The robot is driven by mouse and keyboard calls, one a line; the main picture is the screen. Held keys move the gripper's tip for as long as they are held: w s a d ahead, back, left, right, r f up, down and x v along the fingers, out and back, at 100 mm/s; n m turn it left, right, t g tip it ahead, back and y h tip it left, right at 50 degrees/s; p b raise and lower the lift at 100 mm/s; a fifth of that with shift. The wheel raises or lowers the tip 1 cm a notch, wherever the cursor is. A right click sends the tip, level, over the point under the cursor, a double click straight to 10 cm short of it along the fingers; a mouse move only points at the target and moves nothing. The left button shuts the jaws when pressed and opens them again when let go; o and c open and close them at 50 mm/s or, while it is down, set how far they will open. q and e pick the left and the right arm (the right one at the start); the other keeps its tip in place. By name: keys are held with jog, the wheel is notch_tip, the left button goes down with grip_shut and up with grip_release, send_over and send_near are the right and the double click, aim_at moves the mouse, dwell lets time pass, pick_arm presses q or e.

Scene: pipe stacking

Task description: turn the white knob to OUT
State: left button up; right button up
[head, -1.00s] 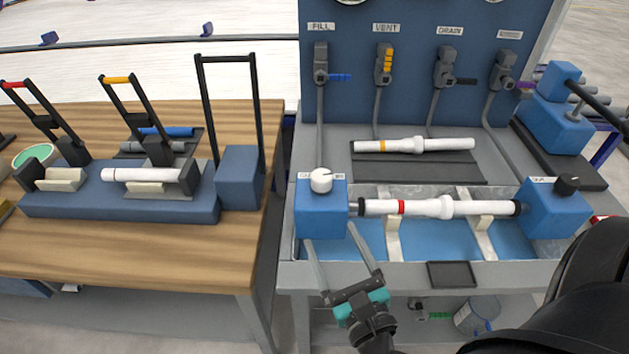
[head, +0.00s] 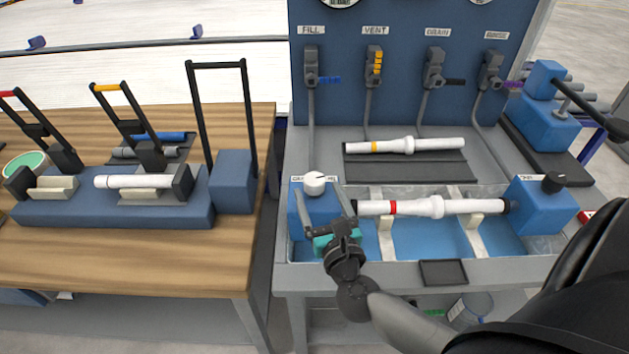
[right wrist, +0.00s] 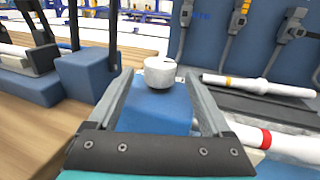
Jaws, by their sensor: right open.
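The white knob (head: 314,182) sits on top of the left blue block (head: 312,214) at the left end of the basin. It has a dark pointer line on top. The label beside it is partly hidden and too small to read. In the right wrist view the knob (right wrist: 160,72) lies beyond and between the two spread fingers. My right gripper (head: 325,207) is open and empty, just in front of the block, its fingers apart from the knob. My left gripper is not in view.
A white pipe with a red band (head: 430,207) spans the basin to a right blue block (head: 543,203) with a black knob (head: 554,182). Another white pipe (head: 405,145) lies behind on a dark mat. A wooden table (head: 120,255) with clamps stands at left.

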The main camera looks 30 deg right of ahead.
aim_at(317, 190)
jog(key=shift+x, duration=1.9)
grip_shut()
